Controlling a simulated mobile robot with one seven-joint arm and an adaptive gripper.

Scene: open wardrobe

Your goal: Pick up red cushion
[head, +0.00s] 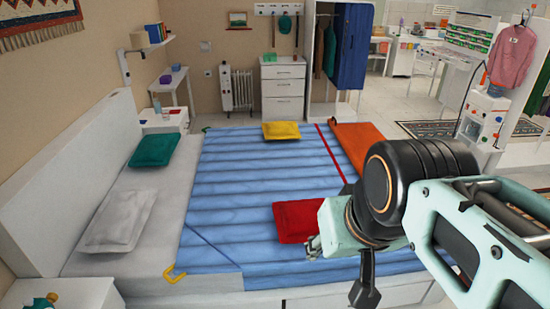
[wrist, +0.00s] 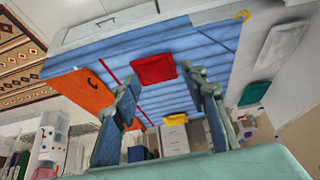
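The red cushion (head: 296,217) lies flat on the blue bedspread (head: 235,190), near the front right of the bed. In the head view its right side is partly hidden by my arm. My gripper (head: 336,270) is in front of it and to its right, apart from it as far as I can see. In the wrist view the red cushion (wrist: 153,69) shows just past the spread fingertips, roughly between them. My gripper (wrist: 161,84) is open there, with nothing between its fingers.
A yellow cushion (head: 281,130), a teal cushion (head: 154,149) and a grey pillow (head: 118,220) lie on the bed. An orange blanket (head: 359,143) lies along the far right side. The bedspread left of the red cushion is clear.

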